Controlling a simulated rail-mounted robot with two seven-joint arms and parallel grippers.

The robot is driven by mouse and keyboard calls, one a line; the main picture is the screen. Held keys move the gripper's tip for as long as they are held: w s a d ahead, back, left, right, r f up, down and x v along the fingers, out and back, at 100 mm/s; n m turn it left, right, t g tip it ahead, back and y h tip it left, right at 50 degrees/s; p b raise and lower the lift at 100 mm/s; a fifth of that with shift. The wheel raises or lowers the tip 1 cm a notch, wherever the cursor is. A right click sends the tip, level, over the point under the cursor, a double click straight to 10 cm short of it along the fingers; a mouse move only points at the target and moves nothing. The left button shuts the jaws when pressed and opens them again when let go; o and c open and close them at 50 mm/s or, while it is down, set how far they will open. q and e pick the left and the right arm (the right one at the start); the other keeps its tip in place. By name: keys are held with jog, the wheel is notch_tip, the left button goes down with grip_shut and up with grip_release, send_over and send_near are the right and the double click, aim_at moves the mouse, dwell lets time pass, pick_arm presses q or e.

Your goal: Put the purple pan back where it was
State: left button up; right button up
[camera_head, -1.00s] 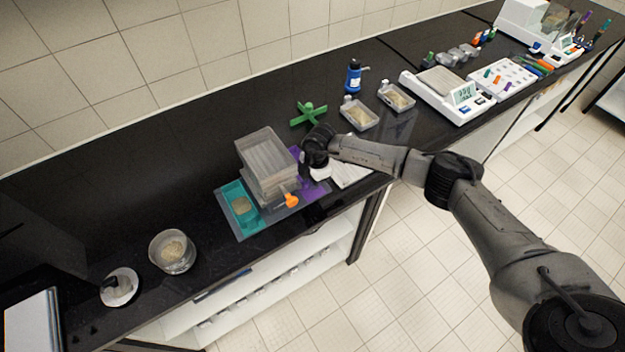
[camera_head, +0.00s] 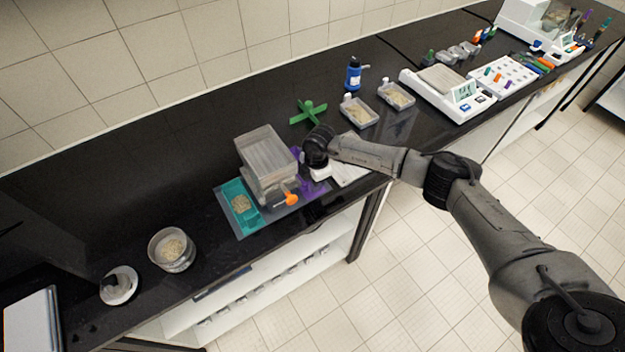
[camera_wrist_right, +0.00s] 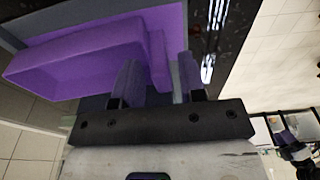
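The purple pan (camera_wrist_right: 75,60) fills the upper left of the right wrist view, at a purple patch (camera_wrist_right: 172,18) of the grey mat. In the head view only a little purple (camera_head: 310,184) shows beside the sieve stack (camera_head: 266,158), the rest hidden by the stack and my right wrist. My right gripper (camera_wrist_right: 157,84) is open, its two fingers apart at the pan's near end. A narrow purple end piece of the pan shows between and beyond the fingers; contact cannot be told. My left gripper is not in view.
A teal pan (camera_head: 240,206) with grain lies on the mat's left side. An orange knob (camera_head: 291,199) is at the stack's front. A green star-shaped part (camera_head: 308,112) and a blue bottle (camera_head: 353,75) stand behind. The black counter between mat and glass bowl (camera_head: 171,250) is clear.

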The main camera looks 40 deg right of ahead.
jog(key=shift+o, duration=0.4)
jog(key=shift+r, duration=0.1)
jog(key=shift+r, duration=0.3)
notch_tip(320, 180, up, 12)
jog(key=d, duration=0.1)
jog(key=shift+s+d+r, duration=0.15)
jog(key=shift+d, duration=0.1)
